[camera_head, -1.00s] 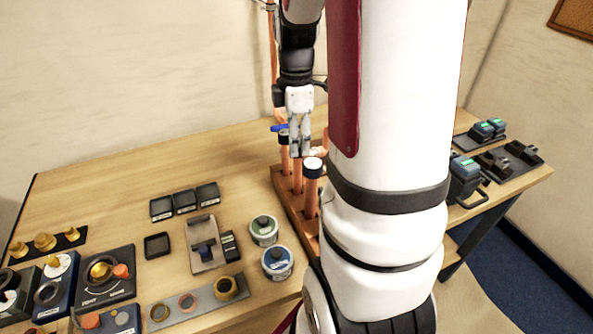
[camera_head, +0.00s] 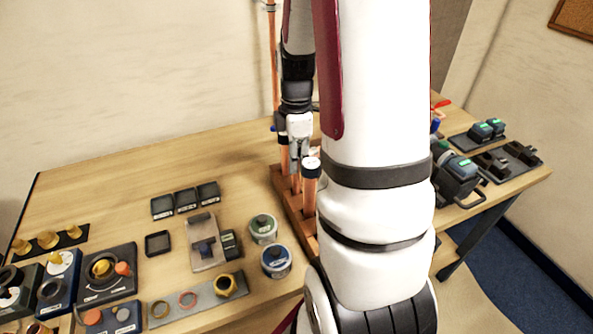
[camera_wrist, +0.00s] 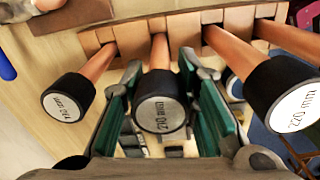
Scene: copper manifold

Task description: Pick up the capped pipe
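Several upright copper pipes with black caps and white length labels stand in a wooden rack (camera_head: 288,208). In the wrist view, the middle capped pipe (camera_wrist: 160,100), whose label seems to read 210 mm, rises between the green-padded fingers of my gripper (camera_wrist: 160,108). My gripper looks open around it, with narrow gaps at both sides of the cap. Another capped pipe (camera_wrist: 70,98) is left of the fingers, and one labelled 220 mm (camera_wrist: 285,95) is to the right. In the head view, my gripper (camera_head: 298,160) is down among the pipes, and the middle pipe is mostly hidden.
The neighbouring capped pipe (camera_head: 311,180) stands close to my gripper. Two round tins (camera_head: 270,245) and a grey plate (camera_head: 207,243) lie left of the rack. Dark tools (camera_head: 460,175) are on the right. The table's back left is clear.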

